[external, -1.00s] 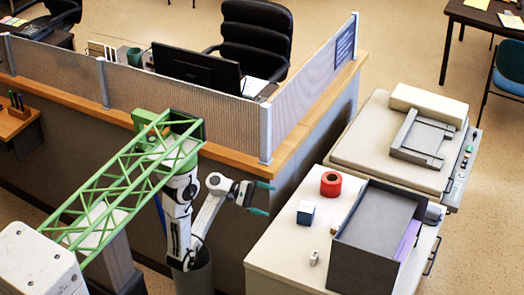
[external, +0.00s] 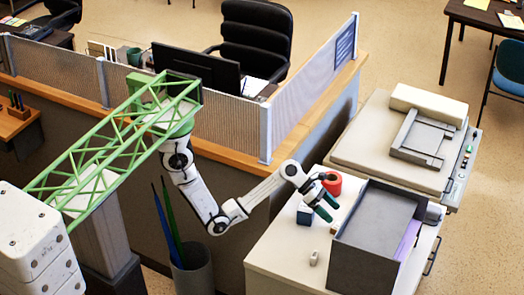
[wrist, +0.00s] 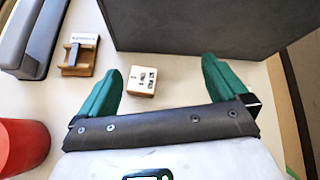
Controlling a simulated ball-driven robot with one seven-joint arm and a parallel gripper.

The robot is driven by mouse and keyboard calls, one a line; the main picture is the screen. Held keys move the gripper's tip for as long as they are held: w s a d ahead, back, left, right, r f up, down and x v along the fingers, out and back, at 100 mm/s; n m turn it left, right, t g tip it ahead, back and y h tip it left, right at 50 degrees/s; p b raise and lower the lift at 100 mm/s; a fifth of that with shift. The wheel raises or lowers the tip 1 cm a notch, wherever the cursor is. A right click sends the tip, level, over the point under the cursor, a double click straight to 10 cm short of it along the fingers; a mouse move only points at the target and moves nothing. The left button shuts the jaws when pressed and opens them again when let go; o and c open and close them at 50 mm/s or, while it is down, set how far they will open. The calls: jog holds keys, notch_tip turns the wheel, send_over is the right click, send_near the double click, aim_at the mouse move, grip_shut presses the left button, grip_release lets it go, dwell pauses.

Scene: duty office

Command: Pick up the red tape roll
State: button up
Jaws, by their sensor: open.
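The red tape roll (external: 333,184) stands on the pale cabinet top in the external view, partly hidden by my gripper. In the wrist view the red tape roll (wrist: 20,146) is cut off at the left edge, outside my fingers. My gripper (external: 327,207) is open, with green fingers, over the cabinet just in front of the roll. In the wrist view my gripper (wrist: 160,68) has its fingers spread wide, with nothing held. A small light block (wrist: 142,80) shows between the fingers, seemingly below them.
A small white item (external: 314,257) lies nearer the front. A dark grey tray box (external: 353,252) stands to the right. A wooden-based item (wrist: 79,54) and a grey object (wrist: 34,36) lie at upper left in the wrist view.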

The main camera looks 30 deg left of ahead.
jog(key=w+a+r+t+y, duration=0.15)
jog(key=w+t, duration=0.25)
jog(key=w, duration=0.6)
jog(key=w+a+r+n+t+y, duration=0.1)
jog(key=w+a+r+n+y, duration=0.1)
jog(key=w+a+r+y, duration=0.4)
jog(key=w+a+r+n+y, duration=0.15)
jog(key=w+a+y, duration=0.25)
jog(key=w+a, duration=0.6)
jog(key=m+g+b, duration=0.3)
jog(key=m+g, duration=0.1)
jog(key=m, duration=0.3)
send_near(332, 178)
jog(key=shift+w+a, duration=0.35)
jog(key=shift+a, duration=0.1)
jog(key=shift+s+d+f+m, duration=0.15)
jog(key=shift+d+f+m, duration=0.1)
jog(key=shift+f+m, duration=0.1)
notch_tip(332, 178, down, 10)
jog(key=shift+f+p, duration=0.1)
jog(key=shift+p, duration=1.1)
jog(key=shift+c, duration=0.2)
